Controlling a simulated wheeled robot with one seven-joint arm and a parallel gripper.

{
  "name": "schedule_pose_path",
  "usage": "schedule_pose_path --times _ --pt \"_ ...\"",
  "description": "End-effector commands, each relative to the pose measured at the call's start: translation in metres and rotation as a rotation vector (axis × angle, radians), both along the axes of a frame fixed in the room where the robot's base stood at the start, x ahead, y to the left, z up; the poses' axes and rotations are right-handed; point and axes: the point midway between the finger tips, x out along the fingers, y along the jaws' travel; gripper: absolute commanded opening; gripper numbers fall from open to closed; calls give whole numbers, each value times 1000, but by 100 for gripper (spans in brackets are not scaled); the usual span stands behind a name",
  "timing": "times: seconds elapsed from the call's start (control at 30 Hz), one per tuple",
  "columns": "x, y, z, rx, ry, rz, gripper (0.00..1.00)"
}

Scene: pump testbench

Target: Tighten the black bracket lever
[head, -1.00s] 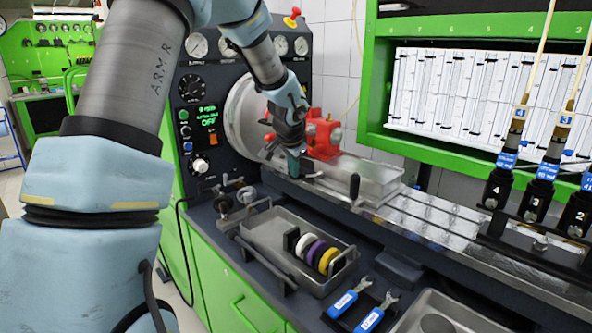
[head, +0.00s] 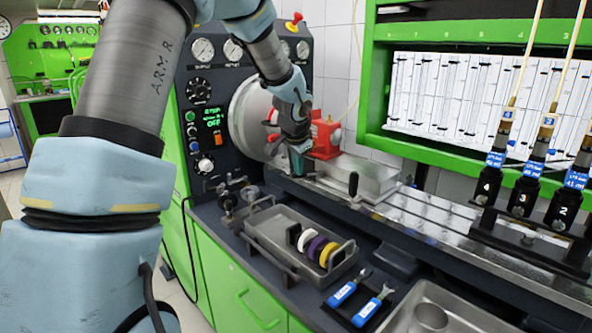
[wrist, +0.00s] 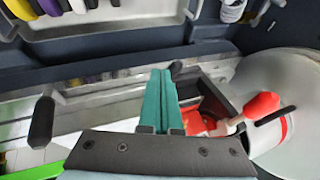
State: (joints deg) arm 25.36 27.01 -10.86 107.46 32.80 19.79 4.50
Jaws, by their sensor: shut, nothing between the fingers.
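My gripper (head: 297,172) is at the machine bed, in front of the red pump (head: 325,138). In the wrist view its two teal fingers (wrist: 161,73) are together with nothing between them. A short dark knob or lever end (wrist: 176,69) shows just beyond the fingertips; I cannot tell whether they touch it. A dark bracket (wrist: 218,98) beside the red pump is partly hidden by the fingers. A separate upright black lever (head: 353,184) stands on the bed to the right; it also shows at the left of the wrist view (wrist: 41,122). I cannot tell which lever is the bracket's.
A metal tray (head: 262,243) with coloured rings (head: 317,247) is in front of the bed. Two blue-handled wrenches (head: 357,300) lie right of it. A large grey disc (head: 248,118) is close behind my gripper. Black injectors (head: 522,198) stand on the right.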

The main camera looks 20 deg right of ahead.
Motion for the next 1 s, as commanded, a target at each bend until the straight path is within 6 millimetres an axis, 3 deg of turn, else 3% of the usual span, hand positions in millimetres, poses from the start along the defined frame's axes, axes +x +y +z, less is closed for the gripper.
schedule_pose_path --times 0.3,0.5,1.0 --pt "-19 23 53 -3 -7 5 0" --pt "-28 33 76 -3 -5 4 0" --pt "-32 38 81 -1 1 10 0"
